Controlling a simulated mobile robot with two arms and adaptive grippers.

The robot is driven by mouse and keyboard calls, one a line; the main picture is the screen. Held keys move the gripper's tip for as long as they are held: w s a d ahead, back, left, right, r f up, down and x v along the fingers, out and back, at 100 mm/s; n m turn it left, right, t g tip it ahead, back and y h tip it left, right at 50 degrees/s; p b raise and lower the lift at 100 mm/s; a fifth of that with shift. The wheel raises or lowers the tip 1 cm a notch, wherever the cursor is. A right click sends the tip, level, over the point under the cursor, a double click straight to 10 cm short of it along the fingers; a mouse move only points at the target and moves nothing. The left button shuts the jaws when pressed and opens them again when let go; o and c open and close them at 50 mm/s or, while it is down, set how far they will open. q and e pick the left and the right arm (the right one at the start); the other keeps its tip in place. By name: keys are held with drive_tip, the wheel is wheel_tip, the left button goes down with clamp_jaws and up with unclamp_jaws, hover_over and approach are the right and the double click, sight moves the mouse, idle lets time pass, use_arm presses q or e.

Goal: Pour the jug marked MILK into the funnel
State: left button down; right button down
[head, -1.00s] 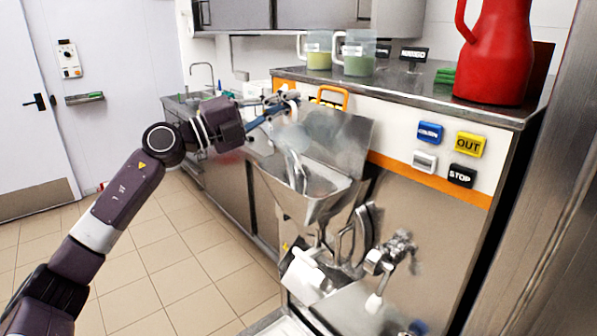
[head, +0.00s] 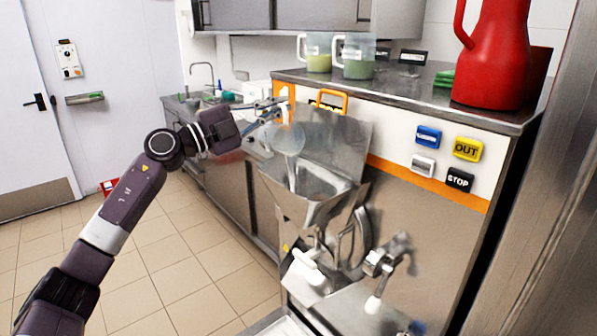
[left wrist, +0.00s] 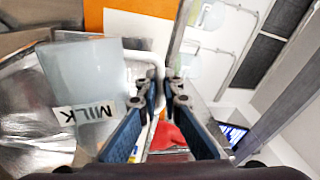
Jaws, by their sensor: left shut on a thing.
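My left gripper (head: 268,110) is shut on the handle of the jug marked MILK and holds it above the funnel. The jug (head: 285,138) is clear and tilted, blurred in the head view. A pale stream (head: 292,172) runs down from it into the open steel funnel (head: 325,205). In the left wrist view, the MILK label shows on the jug (left wrist: 85,65), and the handle lies between the fingers of my left gripper (left wrist: 168,75). The liquid left inside is hard to tell. My right gripper is not in view.
Two jugs with greenish contents (head: 318,55) (head: 357,62) stand on the machine's steel top (head: 415,92). A red pitcher (head: 495,60) stands at its right end. Buttons including OUT (head: 467,149) and STOP (head: 459,179) are on the front. Tiled floor at left is clear.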

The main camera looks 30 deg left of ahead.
use_arm(q)
drive_tip(key=shift+w+a+r+n+y+p, duration=0.2)
drive_tip(key=shift+w+a+n+p, duration=0.1)
drive_tip(key=shift+a+n, duration=0.15)
drive_tip(key=shift+w+a+r+n+y+p, duration=0.1)
drive_tip(key=shift+w+a+r+n+p, duration=0.2)
drive_tip(key=shift+a, duration=0.2)
drive_tip(key=w+a+f+n+y+p, duration=0.1)
drive_tip(key=w+a+f+n+p, duration=0.1)
drive_tip(key=n, duration=0.6)
drive_tip(key=w+a+f+n+y+p, duration=0.2)
drive_tip(key=w+a+n+p, duration=0.2)
drive_tip(key=a+n+p, duration=0.3)
drive_tip(key=shift+f+n+g+p, duration=0.3)
drive_tip(key=shift+f+n+p, duration=0.1)
drive_tip(key=shift+p, duration=0.4)
